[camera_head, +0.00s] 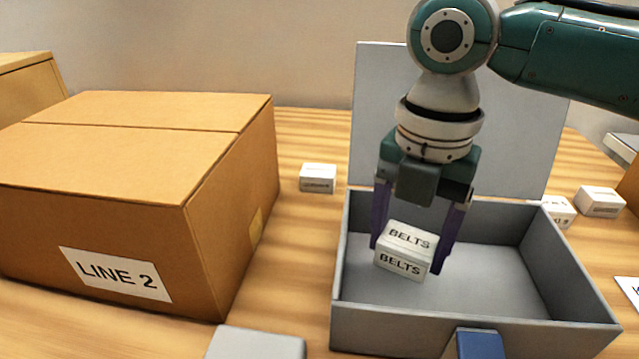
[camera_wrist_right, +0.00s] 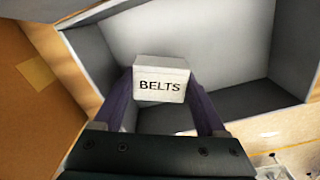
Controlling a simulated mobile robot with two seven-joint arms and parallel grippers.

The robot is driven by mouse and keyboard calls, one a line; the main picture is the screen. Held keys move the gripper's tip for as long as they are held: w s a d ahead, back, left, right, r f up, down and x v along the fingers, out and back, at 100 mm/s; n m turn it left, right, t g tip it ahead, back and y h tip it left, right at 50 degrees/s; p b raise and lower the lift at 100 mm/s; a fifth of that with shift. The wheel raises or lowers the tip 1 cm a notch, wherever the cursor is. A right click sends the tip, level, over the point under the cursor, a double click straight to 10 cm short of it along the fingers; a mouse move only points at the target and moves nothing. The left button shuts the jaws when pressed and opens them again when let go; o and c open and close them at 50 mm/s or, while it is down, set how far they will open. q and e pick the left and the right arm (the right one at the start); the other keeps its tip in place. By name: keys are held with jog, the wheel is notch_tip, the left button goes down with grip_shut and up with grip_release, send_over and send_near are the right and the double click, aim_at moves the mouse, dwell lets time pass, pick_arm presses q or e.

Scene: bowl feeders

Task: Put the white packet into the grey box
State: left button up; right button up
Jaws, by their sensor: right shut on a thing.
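The white packet (camera_head: 403,252), labelled BELTS, is between the fingers of my right gripper (camera_head: 412,258). My right gripper is shut on it and points down inside the walls of the grey box. The packet also shows in the right wrist view (camera_wrist_right: 161,80) between the purple fingers (camera_wrist_right: 160,100). The grey box (camera_head: 585,325) stands open on the table, its lid (camera_head: 385,110) upright at the back. I cannot tell whether the packet touches the box floor. My left gripper is not in view.
A closed cardboard box (camera_head: 90,215) marked LINE 2 stands to the left. A small white packet (camera_head: 318,178) lies between it and the grey box. More white packets (camera_head: 600,201) lie to the right. A blue latch (camera_head: 480,345) is on the grey box's front.

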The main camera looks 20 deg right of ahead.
aim_at(403, 266)
notch_tip(403, 266, down, 4)
jog(key=shift+r+b, duration=0.1)
jog(key=shift+b, duration=0.4)
jog(key=shift+f, duration=0.2)
jog(key=shift+f, duration=0.15)
jog(key=o, duration=1.3)
jog(key=shift+r, duration=0.2)
notch_tip(403, 266, up, 11)
jog(key=p, duration=0.2)
jog(key=shift+f+p, duration=0.1)
jog(key=shift+p, duration=0.3)
jog(key=shift+r, duration=0.65)
